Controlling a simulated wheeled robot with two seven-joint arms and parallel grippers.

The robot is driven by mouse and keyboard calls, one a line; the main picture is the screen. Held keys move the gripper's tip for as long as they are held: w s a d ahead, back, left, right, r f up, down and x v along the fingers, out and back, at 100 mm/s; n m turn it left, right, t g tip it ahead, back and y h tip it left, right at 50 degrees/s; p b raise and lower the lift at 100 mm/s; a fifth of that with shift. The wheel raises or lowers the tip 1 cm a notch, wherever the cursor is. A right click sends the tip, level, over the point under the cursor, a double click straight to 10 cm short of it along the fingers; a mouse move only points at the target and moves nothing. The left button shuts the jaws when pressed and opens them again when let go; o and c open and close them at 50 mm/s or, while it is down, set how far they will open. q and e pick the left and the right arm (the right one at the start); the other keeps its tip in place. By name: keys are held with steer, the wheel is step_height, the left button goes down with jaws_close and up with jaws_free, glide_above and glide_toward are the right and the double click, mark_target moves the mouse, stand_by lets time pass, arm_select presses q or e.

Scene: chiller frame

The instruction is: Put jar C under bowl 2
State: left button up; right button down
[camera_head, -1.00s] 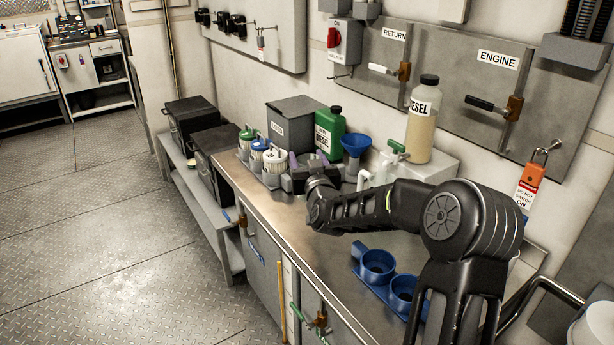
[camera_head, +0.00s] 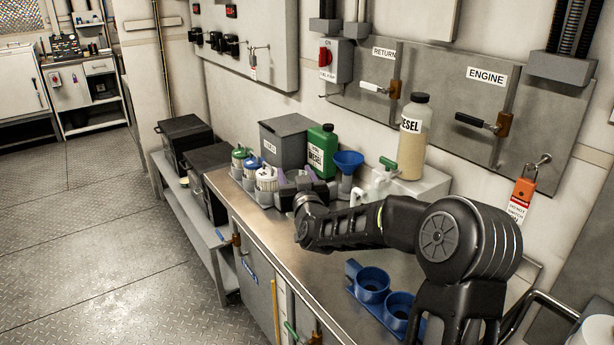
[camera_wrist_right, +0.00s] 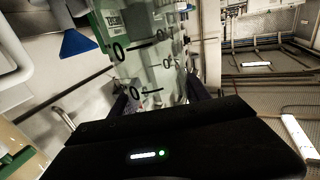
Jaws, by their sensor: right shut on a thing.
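My right gripper (camera_head: 296,186) is over the back part of the steel bench, beside the green diesel can. In the right wrist view its two dark fingers (camera_wrist_right: 158,92) are shut on a clear jar (camera_wrist_right: 150,62) with black marks. No letter that names the jar can be read. In the head view my own wrist mostly hides the jar. Two blue round cups (camera_head: 372,284) and (camera_head: 400,308) sit on one blue holder at the front of the bench. I see no number on them and cannot tell which thing is bowl 2. My left gripper is out of view.
Several white canisters with coloured tops (camera_head: 266,178) stand left of my right gripper. A green can (camera_head: 322,152), blue funnel (camera_head: 348,160), grey bin (camera_head: 287,142) and labelled bottle (camera_head: 413,138) line the back. The steel bench top (camera_head: 262,222) is bare toward the front left.

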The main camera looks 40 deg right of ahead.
steer(key=s+a+f+n+y, duration=0.1)
steer(key=s+a+f+y, duration=0.1)
steer(key=a+f, duration=0.3)
steer(key=s+a+f+n+t+y, duration=0.1)
steer(key=a+f, duration=0.4)
steer(key=a, duration=0.8)
steer(key=s+a+f+n+y, duration=0.2)
steer(key=s+a+f+y, duration=0.1)
steer(key=a, duration=0.6)
step_height(320, 180, down, 2)
steer(key=shift+a+f+n+y, duration=0.2)
steer(key=shift+f+n+y, duration=0.1)
steer(key=shift+y, duration=0.2)
